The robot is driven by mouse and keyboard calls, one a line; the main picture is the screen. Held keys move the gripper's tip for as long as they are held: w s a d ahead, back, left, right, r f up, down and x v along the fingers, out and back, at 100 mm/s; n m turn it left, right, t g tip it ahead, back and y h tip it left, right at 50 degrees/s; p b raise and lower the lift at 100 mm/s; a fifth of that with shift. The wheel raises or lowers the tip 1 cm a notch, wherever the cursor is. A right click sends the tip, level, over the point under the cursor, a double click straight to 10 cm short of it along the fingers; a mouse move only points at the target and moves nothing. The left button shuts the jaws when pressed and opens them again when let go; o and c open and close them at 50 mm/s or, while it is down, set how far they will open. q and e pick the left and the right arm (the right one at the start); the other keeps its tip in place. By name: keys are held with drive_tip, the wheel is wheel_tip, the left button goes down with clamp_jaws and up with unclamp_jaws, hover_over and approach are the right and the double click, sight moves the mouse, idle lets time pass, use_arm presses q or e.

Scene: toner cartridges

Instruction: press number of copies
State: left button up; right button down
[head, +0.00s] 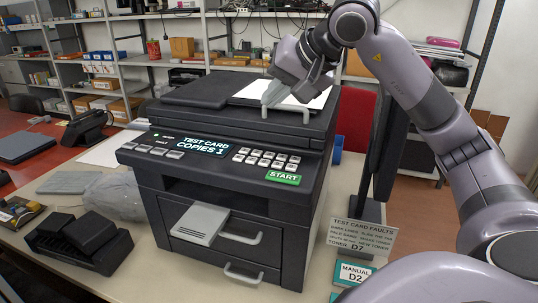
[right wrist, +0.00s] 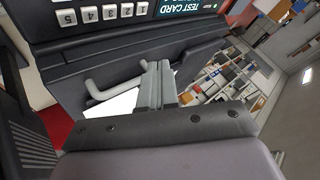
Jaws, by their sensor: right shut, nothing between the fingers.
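A dark printer (head: 230,215) stands on the table. Its display (head: 202,144) reads "TEST CARD COPIES 1". Right of the display is a keypad of light number keys (head: 266,158), with a green START button (head: 283,177) below it. In the right wrist view, part of the keypad (right wrist: 103,14) and the display (right wrist: 187,7) show at the top. My right gripper (head: 271,98) is shut and empty, above the printer's top beside the pale lid handle (head: 292,107). Its closed fingers (right wrist: 158,72) overlap the handle in view; I cannot tell if they touch it. My left gripper is out of view.
White paper (head: 250,90) lies on the printer's top. A black tray-like object (head: 78,243) is at left.

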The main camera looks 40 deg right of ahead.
sight(273, 155)
drive_tip(key=shift+f+b, duration=3.3)
drive_tip(key=shift+f, duration=0.85)
drive_tip(key=shift+f, duration=0.15)
drive_tip(key=shift+f+b, duration=0.25)
drive_tip(key=shift+b, duration=0.05)
drive_tip(key=shift+f+b, duration=0.35)
drive_tip(key=shift+f, duration=0.1)
drive_tip(key=shift+r, duration=0.1)
drive_tip(key=shift+r+p, duration=0.75)
drive_tip(key=shift+p, duration=0.15)
wheel_tip(273, 155, up, 5)
drive_tip(key=p, duration=0.5)
